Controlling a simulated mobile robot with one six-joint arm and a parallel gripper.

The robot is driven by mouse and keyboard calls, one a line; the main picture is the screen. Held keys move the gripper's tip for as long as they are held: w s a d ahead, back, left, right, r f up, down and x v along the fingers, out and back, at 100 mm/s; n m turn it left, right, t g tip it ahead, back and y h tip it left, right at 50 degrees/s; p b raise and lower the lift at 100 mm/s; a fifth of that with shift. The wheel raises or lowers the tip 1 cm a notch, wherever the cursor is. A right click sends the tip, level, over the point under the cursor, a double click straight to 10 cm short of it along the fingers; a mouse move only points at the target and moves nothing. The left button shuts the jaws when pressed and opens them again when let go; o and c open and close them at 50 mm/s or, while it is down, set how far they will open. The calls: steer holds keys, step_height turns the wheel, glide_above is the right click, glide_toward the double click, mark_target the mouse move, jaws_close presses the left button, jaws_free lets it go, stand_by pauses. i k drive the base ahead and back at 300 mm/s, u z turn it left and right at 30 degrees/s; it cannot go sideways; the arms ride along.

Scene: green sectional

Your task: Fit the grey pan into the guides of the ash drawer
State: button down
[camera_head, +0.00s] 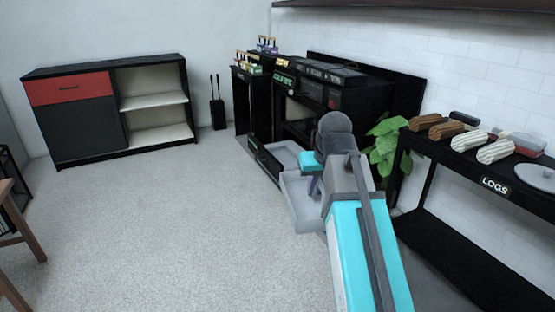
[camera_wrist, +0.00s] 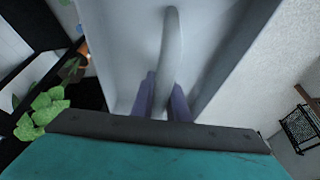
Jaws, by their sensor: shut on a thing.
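The grey pan (camera_head: 299,207) is a shallow tray in front of the stove, low over the floor. My gripper (camera_head: 315,186) is shut on its curved grey handle; in the wrist view the two purple fingers (camera_wrist: 164,102) stand on either side of the handle (camera_wrist: 171,45), with the pan's grey surface (camera_wrist: 125,35) behind. The ash drawer (camera_head: 264,166), with a black front, stands out from the bottom of the stove, just beyond the pan. The guides cannot be made out. My arm hides part of the pan and the drawer's right side. I cannot tell whether pan and drawer touch.
The black stove (camera_head: 300,105) stands against the back wall. A green plant (camera_head: 383,150) is right of my arm, beside a black table (camera_head: 465,160) holding logs. A red and black cabinet (camera_head: 75,115) is at the left. The carpet (camera_head: 170,220) at left is clear.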

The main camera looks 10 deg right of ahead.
mark_target(282, 158)
steer(key=u, duration=0.2)
steer(key=i, duration=1.3)
steer(key=u, duration=0.4)
steer(key=i, duration=2.5)
steer(key=z, duration=0.05)
